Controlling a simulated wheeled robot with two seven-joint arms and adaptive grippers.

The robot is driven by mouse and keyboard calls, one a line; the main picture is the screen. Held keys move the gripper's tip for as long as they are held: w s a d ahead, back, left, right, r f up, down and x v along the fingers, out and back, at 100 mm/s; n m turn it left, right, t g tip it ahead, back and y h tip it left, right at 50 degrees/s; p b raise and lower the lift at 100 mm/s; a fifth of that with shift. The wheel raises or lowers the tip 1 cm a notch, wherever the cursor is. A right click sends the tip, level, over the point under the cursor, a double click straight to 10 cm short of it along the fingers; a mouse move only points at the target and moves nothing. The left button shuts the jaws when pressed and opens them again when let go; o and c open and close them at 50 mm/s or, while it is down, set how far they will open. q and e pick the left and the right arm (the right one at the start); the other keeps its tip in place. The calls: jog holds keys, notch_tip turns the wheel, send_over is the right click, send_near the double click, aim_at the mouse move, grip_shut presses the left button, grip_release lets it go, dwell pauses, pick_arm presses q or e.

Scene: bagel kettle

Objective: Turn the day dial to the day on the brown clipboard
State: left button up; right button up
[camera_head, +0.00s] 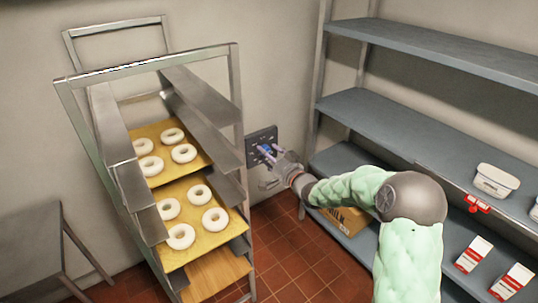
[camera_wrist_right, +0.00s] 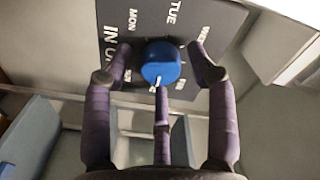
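The day dial is a round blue knob (camera_wrist_right: 160,65) on a dark panel (camera_wrist_right: 225,20) with white day names. MON, TUE and part of WED can be read; other labels are partly covered. A white mark on the dial points to the bottom of the wrist view. In the head view the panel (camera_head: 262,135) is on the back wall, with the dial (camera_head: 266,148) partly covered by fingers. My right gripper (camera_wrist_right: 160,55) is open, with purple fingers spread to both sides of the dial and a third below it; contact is unclear. No brown clipboard shows. My left gripper is out of view.
A metal rack (camera_head: 150,65) with trays of bagels stands left of the panel, close to it.

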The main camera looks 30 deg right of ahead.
jog(key=shift+s, duration=0.15)
jog(key=s, duration=1.1)
jog(key=shift+s+d, duration=0.35)
jog(key=shift+d, duration=0.1)
jog(key=a+f+n+g+y, duration=0.1)
jog(key=a+f+g, duration=0.4)
jog(key=f, duration=0.8)
jog(key=a+f+g, duration=0.2)
jog(key=a+f, duration=0.6)
jog(key=f, duration=0.4)
jog(key=s+a+f+n+g+y, duration=0.1)
jog(key=s+a+f+n+g, duration=0.1)
jog(key=s+a+f+g, duration=0.3)
jog(key=s+a+f+n+g, duration=0.2)
jog(key=s+a+f+g, duration=0.3)
jog(key=s+a+f, duration=0.6)
jog(key=s+f, duration=0.2)
jog(key=s, duration=0.4)
jog(key=shift+s+a+n+g+y, duration=0.15)
jog(key=shift+a+n+g+y, duration=0.15)
jog(key=shift+a+n+y, duration=0.1)
